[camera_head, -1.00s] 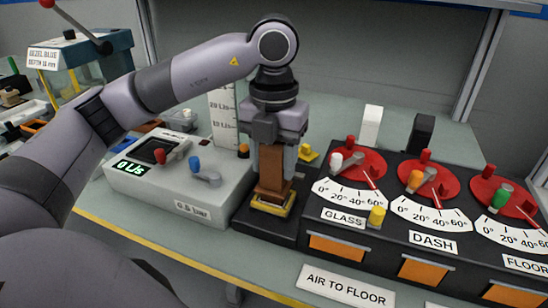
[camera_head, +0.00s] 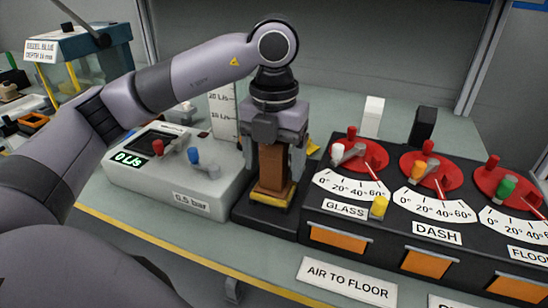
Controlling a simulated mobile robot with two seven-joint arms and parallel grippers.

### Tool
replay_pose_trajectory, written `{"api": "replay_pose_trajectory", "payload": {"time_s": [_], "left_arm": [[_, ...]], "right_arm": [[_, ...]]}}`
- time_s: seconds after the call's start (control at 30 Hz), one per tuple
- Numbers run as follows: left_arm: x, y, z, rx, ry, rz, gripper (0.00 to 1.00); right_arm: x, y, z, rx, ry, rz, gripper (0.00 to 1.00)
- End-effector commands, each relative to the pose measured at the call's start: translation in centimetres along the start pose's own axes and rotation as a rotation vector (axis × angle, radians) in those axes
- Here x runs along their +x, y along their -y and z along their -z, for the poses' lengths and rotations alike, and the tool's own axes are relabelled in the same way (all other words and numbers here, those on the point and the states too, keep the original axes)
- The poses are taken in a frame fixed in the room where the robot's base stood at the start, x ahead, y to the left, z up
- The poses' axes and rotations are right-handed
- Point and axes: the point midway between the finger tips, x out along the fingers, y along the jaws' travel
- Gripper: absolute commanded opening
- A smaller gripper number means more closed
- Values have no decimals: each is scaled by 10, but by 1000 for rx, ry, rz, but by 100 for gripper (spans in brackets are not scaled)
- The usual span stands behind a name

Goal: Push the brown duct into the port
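The brown duct (camera_head: 273,168) stands upright between the fingers of my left gripper (camera_head: 276,170), which reaches down from above. The fingers lie against its two sides. The duct's lower end meets a yellow-rimmed port (camera_head: 271,197) on a black base (camera_head: 268,220). How deep the duct sits inside the port is hidden. My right gripper is not in view.
A grey unit (camera_head: 178,178) reading 0 L/s stands left of the port. A black dial module (camera_head: 400,235) with red discs stands close on the right. An AIR TO FLOOR card (camera_head: 347,283) lies in front. The bench behind is mostly clear.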

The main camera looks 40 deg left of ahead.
Motion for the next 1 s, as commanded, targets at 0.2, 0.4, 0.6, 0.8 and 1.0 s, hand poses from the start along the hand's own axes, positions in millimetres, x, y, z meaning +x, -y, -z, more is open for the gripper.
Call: {"api": "replay_pose_trajectory", "payload": {"time_s": [0.2,0.4,0.6,0.8,1.0], "left_arm": [[0,0,0,0,0,0,77],[-23,1,-1,0,4,2,77],[-56,0,0,-1,2,1,77],[-70,0,0,0,1,0,77],[-72,0,0,0,0,0,77]], "right_arm": [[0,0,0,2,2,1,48],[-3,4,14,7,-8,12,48],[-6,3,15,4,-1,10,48],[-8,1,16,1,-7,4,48],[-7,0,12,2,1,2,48]]}}
